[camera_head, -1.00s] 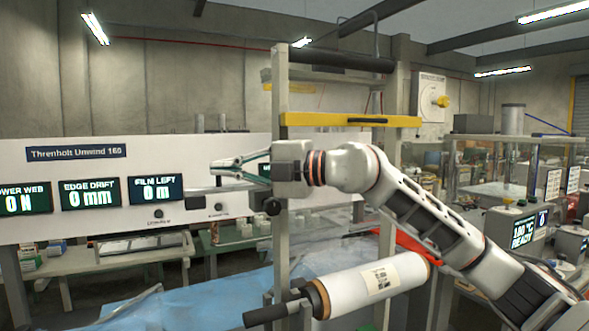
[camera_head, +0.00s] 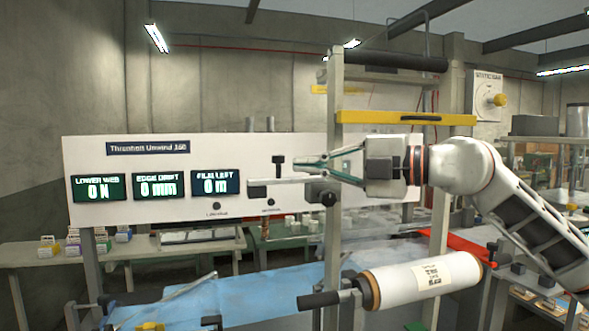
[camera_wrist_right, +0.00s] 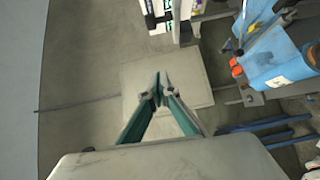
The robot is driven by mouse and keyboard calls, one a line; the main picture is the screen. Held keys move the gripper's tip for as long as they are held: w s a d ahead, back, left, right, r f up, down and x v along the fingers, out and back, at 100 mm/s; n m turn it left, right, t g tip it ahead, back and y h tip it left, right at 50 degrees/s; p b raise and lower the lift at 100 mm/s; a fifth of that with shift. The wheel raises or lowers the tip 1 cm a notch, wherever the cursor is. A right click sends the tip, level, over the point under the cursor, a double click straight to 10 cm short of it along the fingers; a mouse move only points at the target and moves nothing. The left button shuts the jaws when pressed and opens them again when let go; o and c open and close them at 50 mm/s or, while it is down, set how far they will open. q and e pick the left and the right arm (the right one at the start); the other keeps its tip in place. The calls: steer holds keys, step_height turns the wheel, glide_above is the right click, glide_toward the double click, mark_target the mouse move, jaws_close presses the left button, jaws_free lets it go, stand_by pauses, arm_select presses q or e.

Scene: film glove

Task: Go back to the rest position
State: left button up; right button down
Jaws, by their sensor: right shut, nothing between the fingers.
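My right arm comes in from the right in the head view, with its gripper (camera_head: 300,163) pointing left in front of the white control panel (camera_head: 290,205) and the upright post of the machine frame. The teal fingers are shut with nothing between them. In the wrist view the fingertips (camera_wrist_right: 161,84) meet above a pale slab on the floor. My left gripper is not in view.
A white film roll (camera_head: 405,282) sits on a shaft below my right arm. A yellow bar (camera_head: 385,117) crosses the frame above the gripper. Blue film (camera_head: 250,293) lies low in front. Lit displays (camera_head: 158,186) show on the panel.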

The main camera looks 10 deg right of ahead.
steer(key=s+d, duration=0.1)
steer(key=s, duration=0.3)
steer(key=s+a+f+m+g+y, duration=0.1)
steer(key=a+f+g+y, duration=0.3)
steer(key=f, duration=0.9)
steer(key=s+d+f+m+t+h, duration=0.1)
steer(key=d+f+m+t+h, duration=0.2)
steer(key=f+m, duration=0.4)
steer(key=s+d+f+m+t+h, duration=0.1)
steer(key=d+f+m+t+h, duration=0.2)
steer(key=f, duration=1.7)
steer(key=s+d+f+m+t+h, duration=0.1)
steer(key=d+f+m+t+h, duration=0.3)
steer(key=f+m, duration=0.7)
step_height(320, 180, down, 3)
steer(key=shift+f+t+h+b, duration=0.1)
steer(key=shift+t+h+b, duration=0.4)
steer(key=shift+h, duration=0.7)
steer(key=s+d+f+m+g+h, duration=0.2)
steer(key=s+f+g, duration=0.4)
steer(key=s+f, duration=1.2)
step_height(320, 180, down, 3)
steer(key=shift+s+d+f+m+h, duration=0.1)
steer(key=shift+s+d+m+h, duration=0.3)
steer(key=shift+d+h, duration=0.25)
